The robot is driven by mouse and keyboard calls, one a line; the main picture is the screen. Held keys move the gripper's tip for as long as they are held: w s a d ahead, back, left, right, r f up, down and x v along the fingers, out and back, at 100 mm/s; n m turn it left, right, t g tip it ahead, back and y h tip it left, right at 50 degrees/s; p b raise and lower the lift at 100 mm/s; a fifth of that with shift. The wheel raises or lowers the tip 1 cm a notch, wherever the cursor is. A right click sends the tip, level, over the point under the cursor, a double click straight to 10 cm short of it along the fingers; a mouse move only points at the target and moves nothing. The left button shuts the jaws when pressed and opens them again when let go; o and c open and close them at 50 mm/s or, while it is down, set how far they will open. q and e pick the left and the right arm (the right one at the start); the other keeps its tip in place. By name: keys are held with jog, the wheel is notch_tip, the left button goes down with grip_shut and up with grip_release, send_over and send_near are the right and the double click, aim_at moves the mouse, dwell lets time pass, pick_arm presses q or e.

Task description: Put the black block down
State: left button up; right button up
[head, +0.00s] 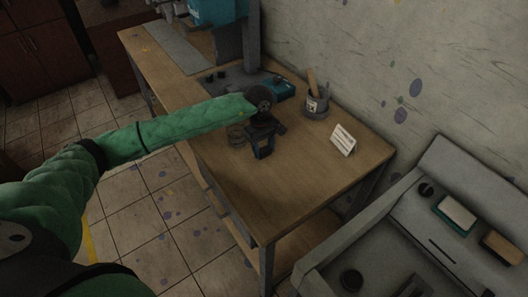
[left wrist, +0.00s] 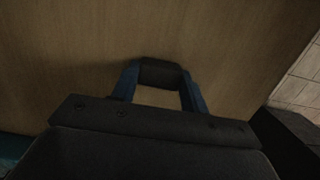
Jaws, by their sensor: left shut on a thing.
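My left gripper (head: 263,150) comes in on the green-sleeved arm and points down over the wooden table (head: 310,185). In the left wrist view its two blue-sided fingers are shut on the black block (left wrist: 160,73), which sits between the fingertips. The wooden tabletop (left wrist: 60,50) fills the background there. The block is close above or on the wood; I cannot tell whether it touches. In the head view the block is too dark and small to separate clearly from the fingers. My right gripper is not in view.
A grey cup with a tool (head: 316,107) and a white card (head: 343,140) stand to the right. A teal item (head: 280,88) lies behind. The table's front right is clear. A grey sink (head: 400,245) adjoins at right.

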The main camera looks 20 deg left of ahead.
aim_at(266, 152)
pick_arm(q)
jog(key=shift+r, duration=0.1)
